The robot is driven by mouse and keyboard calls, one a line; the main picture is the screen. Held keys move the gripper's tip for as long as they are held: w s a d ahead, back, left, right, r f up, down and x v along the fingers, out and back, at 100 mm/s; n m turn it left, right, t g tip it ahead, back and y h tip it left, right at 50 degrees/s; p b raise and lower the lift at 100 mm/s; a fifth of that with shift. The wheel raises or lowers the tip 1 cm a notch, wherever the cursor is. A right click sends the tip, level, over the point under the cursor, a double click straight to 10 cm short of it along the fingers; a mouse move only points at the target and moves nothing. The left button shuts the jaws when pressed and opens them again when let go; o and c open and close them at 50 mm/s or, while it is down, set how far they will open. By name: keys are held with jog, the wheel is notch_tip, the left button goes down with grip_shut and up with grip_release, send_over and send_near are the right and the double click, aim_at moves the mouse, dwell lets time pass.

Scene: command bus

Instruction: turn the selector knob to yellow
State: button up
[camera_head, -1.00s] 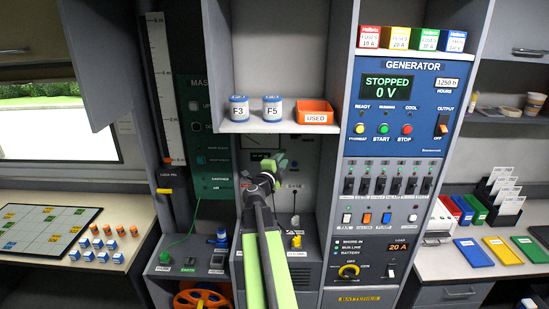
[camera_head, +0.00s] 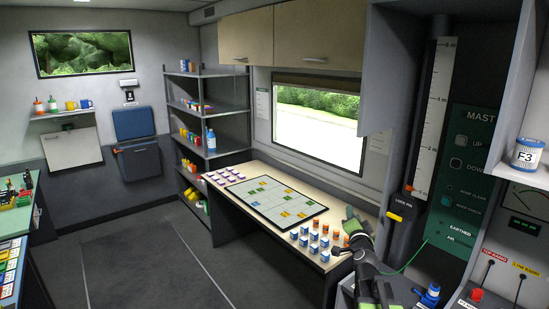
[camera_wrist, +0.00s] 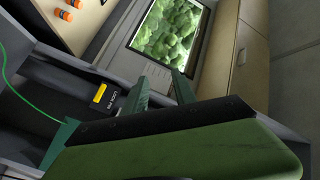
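No selector knob that I can make out shows in the current views. The generator panel is out of the picture. My gripper (camera_head: 352,217) is in front of the right end of the desk, left of the mast panel (camera_head: 462,170). In the wrist view my gripper (camera_wrist: 162,78) shows two dark green fingers with a gap between them and nothing held. They point toward the window, apart from any surface as far as I can tell.
A desk with a grid board (camera_head: 275,203) and several small blocks (camera_head: 313,240) lies just left of my gripper. The yellow-marked lock pin (camera_head: 400,203) and a green cable (camera_head: 405,264) are close on its right. Open floor (camera_head: 150,265) lies to the left.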

jog(key=s+a+f+n+g+y+b, duration=0.1)
jog(key=s+a+f+n+g+y, duration=0.2)
jog(key=a+f, duration=0.5)
jog(key=s+a+f+n+g+y+b, duration=0.1)
jog(key=a+f+n+g+y, duration=0.35)
jog(key=a, duration=0.65)
jog(key=s+a+f+n+g+h, duration=0.15)
jog(key=s+f+n+g, duration=0.25)
jog(key=s+f, duration=0.6)
jog(key=s+d+f+g+h, duration=0.1)
jog(key=s+d+g, duration=0.1)
jog(key=s, duration=0.4)
jog(key=s+d+f+g+h, duration=0.1)
jog(key=s+d+f+g, duration=0.1)
jog(key=s, duration=0.4)
jog(key=shift+d+f+n+g+h, duration=0.2)
jog(key=shift+d+n+g+h, duration=0.2)
jog(key=shift+d+g, duration=0.55)
jog(key=shift+s+a, duration=0.1)
